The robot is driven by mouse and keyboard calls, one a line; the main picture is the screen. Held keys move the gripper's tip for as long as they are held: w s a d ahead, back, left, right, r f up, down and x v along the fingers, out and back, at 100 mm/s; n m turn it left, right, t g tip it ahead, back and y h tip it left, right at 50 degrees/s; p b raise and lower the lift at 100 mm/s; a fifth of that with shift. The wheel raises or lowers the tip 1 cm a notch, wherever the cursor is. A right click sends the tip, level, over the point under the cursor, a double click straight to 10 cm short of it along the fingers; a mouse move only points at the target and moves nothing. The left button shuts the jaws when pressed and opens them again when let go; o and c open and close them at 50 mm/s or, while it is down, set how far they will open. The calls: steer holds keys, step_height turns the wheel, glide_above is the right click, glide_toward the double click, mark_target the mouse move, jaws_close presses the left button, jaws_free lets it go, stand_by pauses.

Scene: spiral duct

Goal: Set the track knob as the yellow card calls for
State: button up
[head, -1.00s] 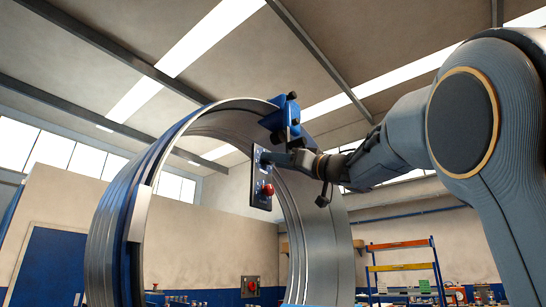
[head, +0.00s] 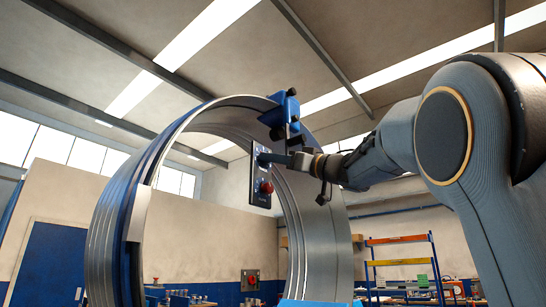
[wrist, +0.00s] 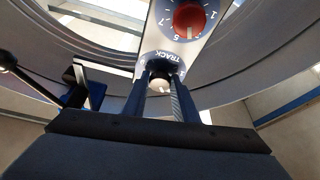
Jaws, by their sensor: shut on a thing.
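The panel (head: 261,178) hangs inside the metal duct ring in the head view. In the wrist view the panel (wrist: 184,38) fills the top middle, with a red dial (wrist: 188,18) ringed by numbers and the word TRACK below it. The knob's scale marks are partly hidden by the fingers. I see no yellow card.
The ribbed duct ring (head: 335,240) surrounds the panel. A blue clamp (head: 281,113) with black knobs sits on the rim just above my gripper. A black ball-ended lever (wrist: 8,60) shows at left in the wrist view. A shelf rack (head: 402,262) stands behind at right.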

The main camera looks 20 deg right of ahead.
steer(key=n+g, duration=0.1)
steer(key=n, duration=0.1)
steer(key=n+g+y+p, duration=0.1)
steer(key=n, duration=0.2)
steer(key=shift+w+d+y, duration=0.1)
steer(key=shift+y, duration=0.2)
steer(key=o, duration=1)
steer(key=shift+b+v, duration=1.85)
steer(key=shift+v, duration=2.15)
